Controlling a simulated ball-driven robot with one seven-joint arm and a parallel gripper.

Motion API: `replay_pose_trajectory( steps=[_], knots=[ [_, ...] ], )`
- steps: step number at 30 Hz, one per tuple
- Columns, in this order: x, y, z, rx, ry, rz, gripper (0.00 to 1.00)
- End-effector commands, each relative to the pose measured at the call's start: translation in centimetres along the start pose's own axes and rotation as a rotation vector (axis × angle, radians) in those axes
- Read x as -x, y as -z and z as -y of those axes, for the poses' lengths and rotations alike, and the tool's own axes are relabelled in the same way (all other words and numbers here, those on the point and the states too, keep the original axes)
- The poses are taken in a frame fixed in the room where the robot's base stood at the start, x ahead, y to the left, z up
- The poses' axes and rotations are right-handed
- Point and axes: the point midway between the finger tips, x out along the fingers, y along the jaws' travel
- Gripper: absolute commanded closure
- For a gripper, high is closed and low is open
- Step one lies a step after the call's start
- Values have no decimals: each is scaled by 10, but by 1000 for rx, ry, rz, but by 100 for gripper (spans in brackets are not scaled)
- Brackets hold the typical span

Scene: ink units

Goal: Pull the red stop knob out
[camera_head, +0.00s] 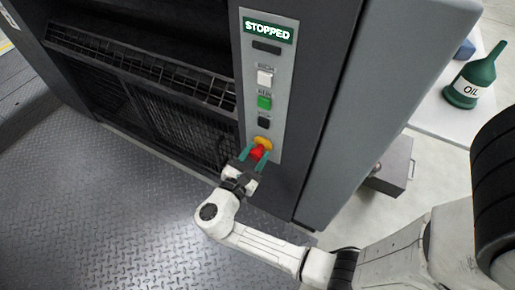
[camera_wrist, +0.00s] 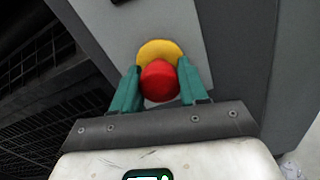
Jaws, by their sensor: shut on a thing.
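The red stop knob (camera_head: 257,152) sits low on the grey control panel, in front of its yellow backing (camera_head: 263,142). In the wrist view the round red knob (camera_wrist: 160,82) is centred, with the yellow backing (camera_wrist: 160,50) behind it. My gripper (camera_head: 257,154) is at the knob, its teal fingers on either side. In the wrist view my gripper (camera_wrist: 158,80) is shut on the red knob. The display (camera_head: 267,27) at the panel's top reads "STOPPED". How far the knob stands out from the panel is hard to tell.
Above the knob are a black button (camera_head: 264,122), a green button (camera_head: 264,102) and a white switch (camera_head: 265,77). A green oil can (camera_head: 473,82) stands on a white surface at right. A grey box (camera_head: 391,168) is on the floor. The metal floor at left is clear.

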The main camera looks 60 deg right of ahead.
Motion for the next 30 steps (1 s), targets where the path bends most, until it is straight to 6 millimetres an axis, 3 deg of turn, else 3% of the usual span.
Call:
replay_pose_trajectory(
  steps=[7, 8, 15, 24, 30],
  knots=[
    [4, 1, 1, 1, -4, 3, 100],
    [4, 1, 1, 1, -4, 3, 54],
    [3, 0, 0, 1, -3, 3, 31],
    [5, 0, 0, 0, -3, 2, 31],
    [30, -1, -1, 1, -7, 2, 31]
  ],
)
